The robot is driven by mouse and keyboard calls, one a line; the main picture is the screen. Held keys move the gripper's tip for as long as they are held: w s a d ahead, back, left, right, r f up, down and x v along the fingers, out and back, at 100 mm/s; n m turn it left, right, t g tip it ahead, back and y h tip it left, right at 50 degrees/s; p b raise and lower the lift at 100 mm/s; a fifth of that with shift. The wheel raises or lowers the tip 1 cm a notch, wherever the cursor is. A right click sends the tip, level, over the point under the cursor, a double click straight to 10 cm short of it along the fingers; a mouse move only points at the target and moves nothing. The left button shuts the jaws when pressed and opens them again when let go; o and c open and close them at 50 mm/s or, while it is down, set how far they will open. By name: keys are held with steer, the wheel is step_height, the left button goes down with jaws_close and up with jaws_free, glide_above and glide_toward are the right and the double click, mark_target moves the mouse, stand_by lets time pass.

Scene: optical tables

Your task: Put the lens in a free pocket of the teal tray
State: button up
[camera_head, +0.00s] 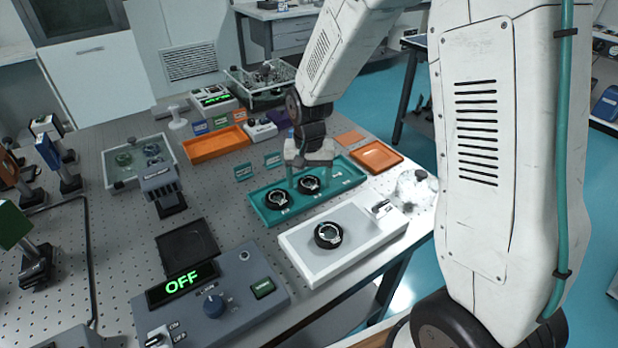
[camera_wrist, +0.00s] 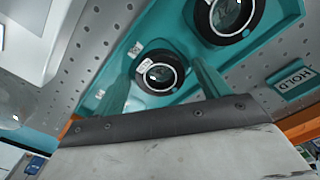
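The teal tray (camera_head: 262,214) lies on the perforated table and also shows in the wrist view (camera_wrist: 150,28). Two black-ringed lenses sit in it: a left one (camera_head: 277,199), seen at the top of the wrist view (camera_wrist: 232,14), and a middle one (camera_head: 309,185), seen between my fingers in the wrist view (camera_wrist: 160,76). The tray's right end looks empty of lenses. A third black-ringed lens (camera_head: 328,235) lies on a white plate (camera_head: 300,259) in front of the tray. My gripper (camera_head: 309,182) is open above the tray, its fingers apart on either side of the middle lens with visible gaps.
Orange trays (camera_head: 215,145) (camera_head: 377,156) stand behind and right of the teal tray. A teal HOLD sign (camera_wrist: 292,80) stands close behind it. A control box reading OFF (camera_head: 215,305) is at the front.

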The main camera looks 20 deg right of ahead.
mark_target(309, 182)
step_height(309, 182, up, 12)
steer(key=s+d+r+n, duration=0.2)
steer(key=s+r, duration=0.6)
steer(key=s, duration=0.4)
steer(key=s+d+r+n+t, duration=0.1)
steer(key=s+n, duration=0.1)
steer(key=s, duration=1.4)
steer(key=shift+n, duration=0.3)
